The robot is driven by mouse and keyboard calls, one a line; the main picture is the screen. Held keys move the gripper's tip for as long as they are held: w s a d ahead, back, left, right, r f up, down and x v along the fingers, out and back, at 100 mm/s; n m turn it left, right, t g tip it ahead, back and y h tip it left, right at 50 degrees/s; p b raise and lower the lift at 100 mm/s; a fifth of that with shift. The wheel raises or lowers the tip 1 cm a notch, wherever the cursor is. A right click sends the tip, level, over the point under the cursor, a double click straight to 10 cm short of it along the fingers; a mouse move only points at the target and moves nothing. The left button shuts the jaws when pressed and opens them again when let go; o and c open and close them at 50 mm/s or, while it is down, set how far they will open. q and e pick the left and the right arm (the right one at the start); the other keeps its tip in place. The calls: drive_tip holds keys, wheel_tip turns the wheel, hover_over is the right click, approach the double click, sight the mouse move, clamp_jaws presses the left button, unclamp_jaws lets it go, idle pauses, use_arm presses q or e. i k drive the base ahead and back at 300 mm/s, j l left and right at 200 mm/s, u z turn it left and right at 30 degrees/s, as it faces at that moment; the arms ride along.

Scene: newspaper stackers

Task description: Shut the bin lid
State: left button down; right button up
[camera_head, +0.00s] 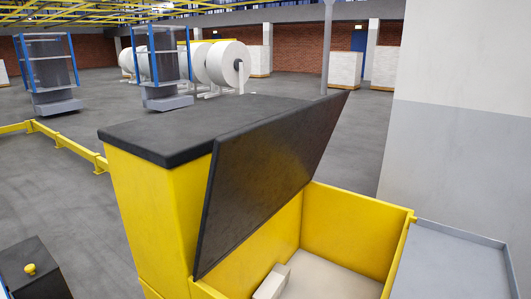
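The yellow bin (352,232) stands in front of me at the lower centre and right, its open top showing a pale inner floor. Its black lid (268,172) is raised, hinged along the side next to a yellow cabinet and tilted up over the bin's far left part. A pale block-like item (271,283) lies inside the bin near the lower edge of the picture. Neither of my grippers shows in this view.
The yellow cabinet (165,215) with a black top (205,125) adjoins the bin on the left. A grey tray (455,265) is at the right, beside a wall (460,130). A yellow rail (65,143) crosses the left floor.

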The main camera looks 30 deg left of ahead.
sight(257, 168)
drive_tip(key=j+z, duration=0.3)
drive_tip(key=j, duration=1.85)
